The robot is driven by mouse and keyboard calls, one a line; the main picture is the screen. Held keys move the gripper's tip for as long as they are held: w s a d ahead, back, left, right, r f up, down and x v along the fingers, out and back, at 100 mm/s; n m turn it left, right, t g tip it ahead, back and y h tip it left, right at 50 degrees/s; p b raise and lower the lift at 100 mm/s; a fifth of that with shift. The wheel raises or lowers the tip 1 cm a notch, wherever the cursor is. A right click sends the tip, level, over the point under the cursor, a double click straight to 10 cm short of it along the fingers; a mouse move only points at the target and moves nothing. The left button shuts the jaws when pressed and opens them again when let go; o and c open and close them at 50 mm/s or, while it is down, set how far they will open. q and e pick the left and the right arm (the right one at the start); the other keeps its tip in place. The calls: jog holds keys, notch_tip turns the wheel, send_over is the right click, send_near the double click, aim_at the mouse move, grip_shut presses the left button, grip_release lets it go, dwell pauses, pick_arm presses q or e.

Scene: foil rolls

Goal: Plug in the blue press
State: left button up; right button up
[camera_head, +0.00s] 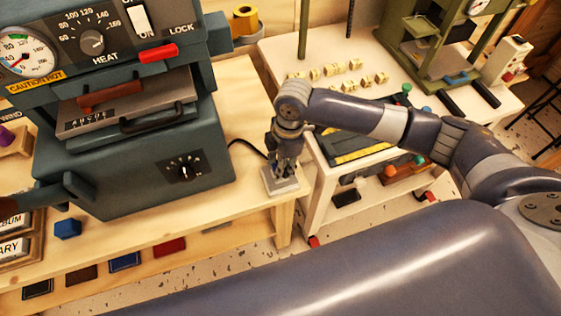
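The blue press (125,150), a dark blue-grey machine with a gauge, a HEAT knob and a red-handled LOCK switch, stands on the wooden bench at left. A black cord (247,147) runs from behind its right side toward my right gripper. My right gripper (286,166) points down over a small pale plate-like block (281,183) at the bench's right end. Its fingers look close together, at or just above the block. I cannot make out a plug or whether the fingers hold one. My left gripper is not in view.
A green press (437,42) stands on the pale right-hand table, with several small letter blocks (340,72) on the tabletop. A yellow roll (245,20) is behind the blue press. A blue piece (67,228) lies on the bench front. A gap separates bench and table.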

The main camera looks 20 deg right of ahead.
dwell(0.9)
jog(key=shift+p, duration=0.65)
dwell(0.5)
jog(key=shift+p, duration=0.45)
jog(key=shift+f, duration=0.55)
jog(key=o, duration=1.1)
jog(key=shift+c, duration=0.2)
